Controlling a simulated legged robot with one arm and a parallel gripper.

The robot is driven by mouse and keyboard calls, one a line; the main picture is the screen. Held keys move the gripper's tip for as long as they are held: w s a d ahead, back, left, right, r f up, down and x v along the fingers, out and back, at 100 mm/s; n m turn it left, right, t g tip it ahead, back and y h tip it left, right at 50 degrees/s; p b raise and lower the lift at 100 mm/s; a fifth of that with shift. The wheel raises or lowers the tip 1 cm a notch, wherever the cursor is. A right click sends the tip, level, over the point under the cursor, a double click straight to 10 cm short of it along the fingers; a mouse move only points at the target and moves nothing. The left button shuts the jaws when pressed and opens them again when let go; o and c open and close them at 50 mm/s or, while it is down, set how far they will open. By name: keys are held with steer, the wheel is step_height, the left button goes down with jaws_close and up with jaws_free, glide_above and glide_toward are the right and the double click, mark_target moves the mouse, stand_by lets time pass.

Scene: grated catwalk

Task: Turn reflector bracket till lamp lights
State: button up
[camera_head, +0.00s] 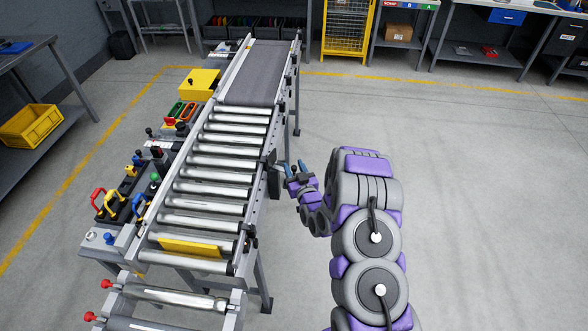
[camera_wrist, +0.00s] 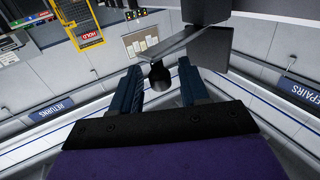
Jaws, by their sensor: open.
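A dark bracket (camera_head: 272,178), which I take to be the reflector bracket, is mounted on the right side rail of the roller conveyor. In the wrist view it shows as a dark flat plate (camera_wrist: 208,46) with a grey arm ending in a short dark cylinder (camera_wrist: 158,76). My gripper (camera_head: 292,168) is just right of the bracket. In the wrist view its blue fingers (camera_wrist: 159,70) are spread, with the cylinder seen between their tips. I cannot tell whether either finger touches it. I cannot pick out the lamp or whether it is lit.
The roller conveyor (camera_head: 210,175) runs away from me to a dark belt (camera_head: 258,70). Floor to the right is clear. A yellow cage (camera_head: 346,27) stands at the back.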

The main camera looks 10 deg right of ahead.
steer(key=shift+w, duration=0.2)
jaws_close()
stand_by(0.4)
